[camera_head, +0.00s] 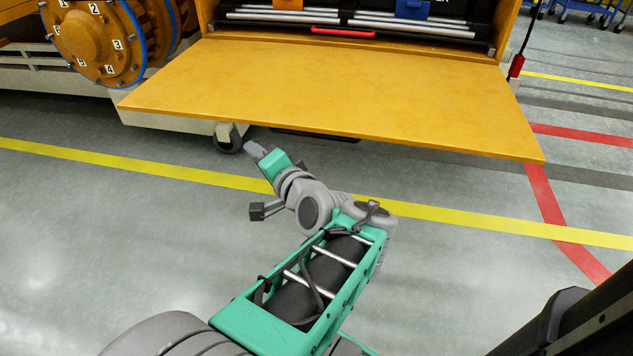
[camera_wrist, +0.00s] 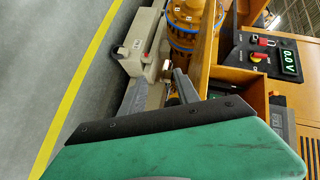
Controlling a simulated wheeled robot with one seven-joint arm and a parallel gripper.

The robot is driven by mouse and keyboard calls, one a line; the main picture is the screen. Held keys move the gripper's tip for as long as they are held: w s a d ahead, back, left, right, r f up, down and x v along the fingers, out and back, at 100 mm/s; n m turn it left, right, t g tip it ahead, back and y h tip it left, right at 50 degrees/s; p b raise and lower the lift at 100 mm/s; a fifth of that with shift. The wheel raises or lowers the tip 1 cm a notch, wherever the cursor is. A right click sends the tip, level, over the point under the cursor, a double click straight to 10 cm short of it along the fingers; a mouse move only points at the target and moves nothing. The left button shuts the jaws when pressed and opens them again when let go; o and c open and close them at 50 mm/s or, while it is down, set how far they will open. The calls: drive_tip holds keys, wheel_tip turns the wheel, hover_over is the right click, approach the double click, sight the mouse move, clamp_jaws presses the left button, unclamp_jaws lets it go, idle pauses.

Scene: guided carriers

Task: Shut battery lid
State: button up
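The battery lid (camera_head: 340,88) is a wide orange-yellow panel, folded down and open in front of the battery compartment (camera_head: 350,22) in the head view. In the wrist view the lid (camera_wrist: 206,48) shows nearly edge-on, running up from the fingers. My gripper (camera_head: 257,148) is just below the lid's near edge, left of its middle. In the wrist view my gripper (camera_wrist: 160,77) has its two grey fingers apart with nothing seen between them. One finger appears close beside the lid; I cannot tell whether it touches.
An orange numbered wheel with a blue rim (camera_head: 90,38) stands left of the lid. A red bar (camera_head: 343,32) lies at the compartment's front. A panel with a green 0.0 V display (camera_wrist: 289,62) is at right in the wrist view. The floor (camera_head: 100,230) around my arm is clear.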

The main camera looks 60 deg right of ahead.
sight(317, 135)
drive_tip(key=s+d+m+h+b, duration=0.2)
drive_tip(key=s+h, duration=0.1)
drive_tip(key=s+d+m+h+b, duration=0.2)
drive_tip(key=s+d+m+h, duration=0.1)
drive_tip(key=s, duration=0.1)
drive_tip(key=s+d+m+h+b, duration=0.2)
drive_tip(key=s, duration=0.1)
drive_tip(key=shift+s+d+m+h, duration=0.25)
drive_tip(key=shift+s+m+h, duration=0.05)
drive_tip(key=shift+s+h, duration=0.1)
drive_tip(key=x, duration=0.7)
drive_tip(key=shift+s, duration=0.1)
drive_tip(key=shift+c, duration=0.4)
drive_tip(key=shift+a, duration=0.1)
clamp_jaws()
